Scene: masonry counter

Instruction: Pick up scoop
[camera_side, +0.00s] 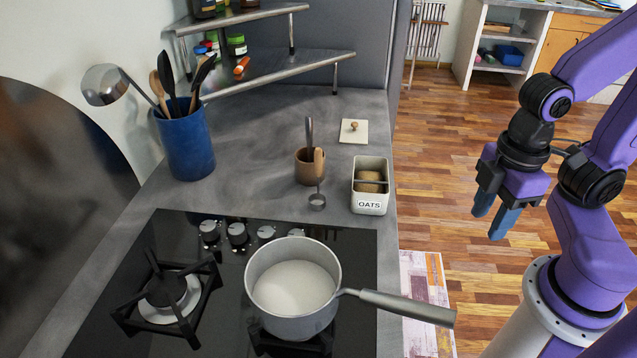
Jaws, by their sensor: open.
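The scoop (317,201) has a small round metal bowl and a wooden handle that rises in front of a wooden cup (302,171) on the grey counter. I cannot tell whether its handle touches the cup. My gripper (492,218) is open and empty, with blue fingertips pointing down. It hangs over the floor to the right of the counter, well apart from the scoop.
A white OATS container (370,205) stands right of the scoop. A pot (293,305) on the black hob (222,285) has its handle jutting right past the counter edge. A blue utensil crock (186,143) with a ladle stands left. A lid (353,132) lies behind.

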